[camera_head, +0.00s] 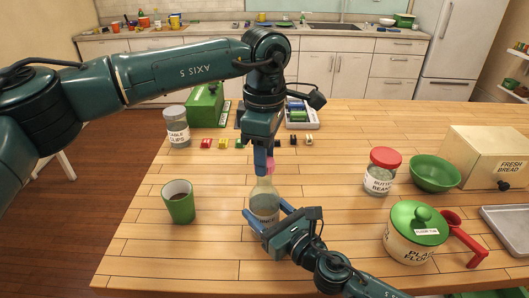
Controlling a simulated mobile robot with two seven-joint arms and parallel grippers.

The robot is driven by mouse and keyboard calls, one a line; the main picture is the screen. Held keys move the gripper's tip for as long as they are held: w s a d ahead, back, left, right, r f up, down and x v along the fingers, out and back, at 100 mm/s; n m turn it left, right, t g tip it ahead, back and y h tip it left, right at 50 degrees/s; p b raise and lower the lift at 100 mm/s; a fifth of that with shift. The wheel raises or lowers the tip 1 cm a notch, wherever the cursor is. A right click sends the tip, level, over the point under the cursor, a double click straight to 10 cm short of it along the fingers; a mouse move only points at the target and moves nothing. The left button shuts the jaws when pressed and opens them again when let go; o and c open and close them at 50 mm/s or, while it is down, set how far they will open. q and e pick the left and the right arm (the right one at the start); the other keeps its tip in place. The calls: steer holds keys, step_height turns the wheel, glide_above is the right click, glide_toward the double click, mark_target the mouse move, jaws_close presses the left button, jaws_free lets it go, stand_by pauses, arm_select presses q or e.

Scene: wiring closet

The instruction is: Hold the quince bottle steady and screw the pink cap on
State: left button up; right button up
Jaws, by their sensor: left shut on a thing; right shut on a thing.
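The quince bottle (264,203), pale and see-through with a partly hidden label, stands upright on the wooden table. My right gripper (268,215) comes from the lower right and is shut around the bottle's body, with one blue finger on each side. The pink cap (270,165) is just above the bottle's neck. My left gripper (264,162) points down from above and is shut on the cap, its blue finger hiding part of it. I cannot tell whether the cap touches the bottle's mouth.
A green cup (179,202) stands left of the bottle. On the right are a red-lidded jar (382,171), a green bowl (434,173), a flour pot (417,231), a red scoop (466,238) and a bread box (487,165). Small coloured blocks (222,143) lie behind.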

arm_select(q)
steer(key=shift+f, duration=0.25)
steer(key=o, duration=1.1)
steer(key=shift+c, duration=0.2)
steer(key=shift+c, duration=0.5)
